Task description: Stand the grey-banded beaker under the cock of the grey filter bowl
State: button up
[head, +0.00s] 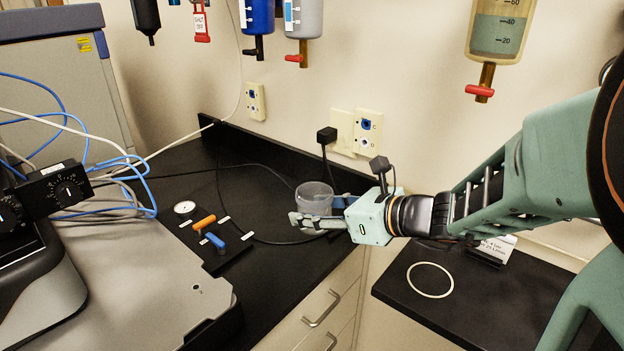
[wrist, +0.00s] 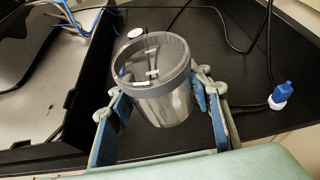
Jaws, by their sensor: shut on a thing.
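The grey-banded beaker (head: 314,196) is a clear cup with a grey band at its rim, upright or nearly so over the right part of the black bench. My gripper (head: 322,213) is shut on it, one finger on each side; the wrist view shows the beaker (wrist: 162,100) between the blue finger pads of my gripper (wrist: 160,115). I cannot tell whether its base touches the bench. The grey filter bowl (head: 304,18) hangs on the back wall at the top, with an orange-red cock (head: 296,58) under it, above and behind the beaker.
A blue bowl (head: 257,16) hangs just left of the grey one. A graduated vessel (head: 498,32) with a red cock hangs at right. A panel with orange and blue levers (head: 208,236) lies left of the beaker. Black cables cross the bench (head: 262,190). A side shelf bears a white ring (head: 430,280).

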jog(key=w+f+b, duration=0.1)
jog(key=w+f, duration=0.1)
jog(key=w, duration=0.1)
jog(key=w+a+f+b, duration=0.1)
jog(key=w+f+b, duration=0.1)
jog(key=w+f, duration=0.1)
jog(key=w+a+f+b, duration=0.1)
jog(key=w+f, duration=0.1)
jog(key=w, duration=0.1)
jog(key=shift+w+f+b, duration=0.15)
jog(key=shift+f+b, duration=0.1)
jog(key=shift+b, duration=0.05)
jog(key=shift+w+a+f, duration=0.1)
jog(key=shift+w+f, duration=0.1)
jog(key=shift+w, duration=0.1)
jog(key=shift+w+f+b, duration=0.2)
jog(key=shift+f+b, duration=0.1)
jog(key=shift+f, duration=0.05)
jog(key=f+b, duration=0.2)
jog(key=f, duration=0.1)
jog(key=shift+w+f, duration=0.1)
jog(key=shift+w, duration=0.1)
jog(key=shift+f+b, duration=0.15)
jog(key=shift+b, duration=0.25)
jog(key=o, duration=1.7)
